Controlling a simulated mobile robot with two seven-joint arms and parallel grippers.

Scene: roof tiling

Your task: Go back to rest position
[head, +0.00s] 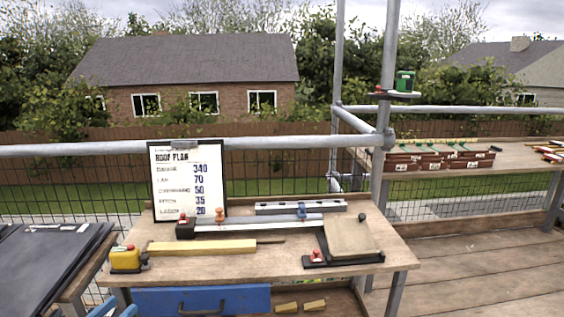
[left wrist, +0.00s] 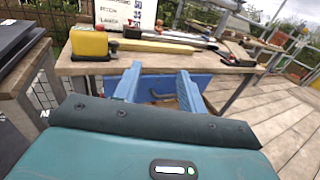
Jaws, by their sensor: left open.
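My left gripper (left wrist: 158,85) shows in the left wrist view with its two blue fingers apart and nothing between them. It is in front of the workbench, and its fingers overlap the bench's lower front in that view. In the head view only blue tips of it (head: 114,309) show at the bottom left edge, below the bench's left front corner. My right gripper is in neither view.
The wooden workbench (head: 280,268) carries a roof plan board (head: 188,180), a yellow tape measure (head: 125,258), a wooden batten (head: 202,247) and a tilted tile jig (head: 345,240). A blue box (head: 200,299) sits underneath. Decking (head: 480,270) at right is clear.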

